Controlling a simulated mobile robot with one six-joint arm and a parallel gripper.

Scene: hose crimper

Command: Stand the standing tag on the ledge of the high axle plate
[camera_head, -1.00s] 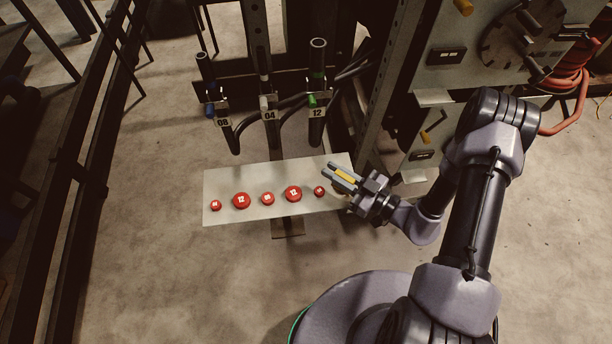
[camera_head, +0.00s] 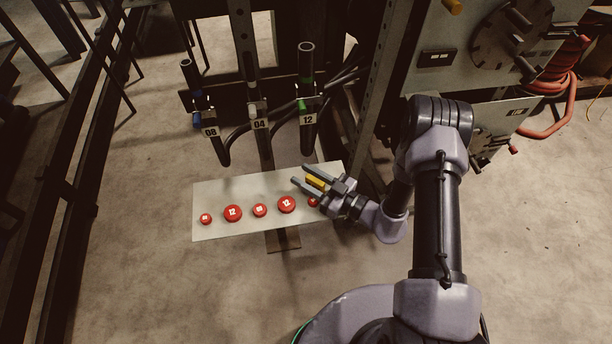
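My gripper (camera_head: 300,174) is over the right end of the pale board, its two grey fingers pointing up and left. A small yellow piece (camera_head: 316,184) sits between the fingers and appears held. Its shape is too small to make out, so I cannot tell for sure that it is the standing tag. I cannot pick out the high axle plate or its ledge. The grey crimper panel (camera_head: 440,85) stands at the upper right, partly hidden by my arm.
The pale board (camera_head: 215,190) bears several red numbered discs; my gripper partly covers the rightmost. Behind it hang upright hoses with labels 08 (camera_head: 210,131), 04 (camera_head: 260,124) and 12 (camera_head: 307,119). A red hose (camera_head: 570,75) coils at the right. Floor is clear at lower right.

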